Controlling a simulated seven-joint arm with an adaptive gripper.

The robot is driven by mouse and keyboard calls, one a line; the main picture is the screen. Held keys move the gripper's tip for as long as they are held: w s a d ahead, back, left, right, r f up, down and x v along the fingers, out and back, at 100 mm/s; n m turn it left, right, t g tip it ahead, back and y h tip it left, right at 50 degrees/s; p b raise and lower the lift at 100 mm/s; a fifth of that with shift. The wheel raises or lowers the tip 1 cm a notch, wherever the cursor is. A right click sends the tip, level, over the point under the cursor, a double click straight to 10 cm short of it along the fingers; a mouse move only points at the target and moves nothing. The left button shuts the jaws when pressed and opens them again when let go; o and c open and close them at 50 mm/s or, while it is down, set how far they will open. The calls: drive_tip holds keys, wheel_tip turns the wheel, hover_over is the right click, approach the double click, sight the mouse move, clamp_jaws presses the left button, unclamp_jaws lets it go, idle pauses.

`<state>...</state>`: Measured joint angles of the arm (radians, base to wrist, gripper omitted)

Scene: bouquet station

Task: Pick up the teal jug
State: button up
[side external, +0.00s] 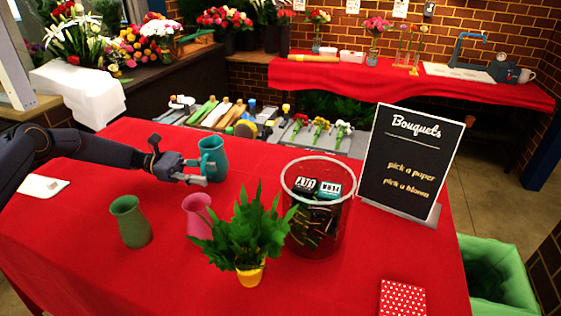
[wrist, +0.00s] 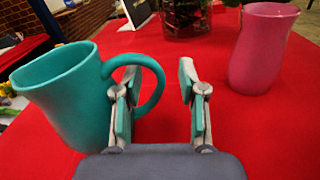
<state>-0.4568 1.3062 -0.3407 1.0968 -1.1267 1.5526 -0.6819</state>
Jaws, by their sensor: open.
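The teal jug (side external: 213,158) stands upright on the red-covered table, beside the end of my arm. In the wrist view the teal jug (wrist: 68,98) is at the left, with its handle toward the right. My gripper (wrist: 159,76) is open. The outer part of the handle shows between its two fingers. The left finger overlaps the handle's loop; I cannot tell whether it is inside the loop or in front of it. In the side view my gripper (side external: 192,170) is at the jug's left, at about mid-body height.
A pink jug (wrist: 262,48) stands to the right in the wrist view. A green jug (side external: 130,222), a potted plant (side external: 246,230) and a clear bin (side external: 320,205) of dark items stand nearer the side camera. A black sign (side external: 412,160) stands at right.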

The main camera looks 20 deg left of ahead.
drive_tip(key=shift+d, duration=0.2)
clamp_jaws()
drive_tip(key=shift+r, duration=0.1)
idle(0.5)
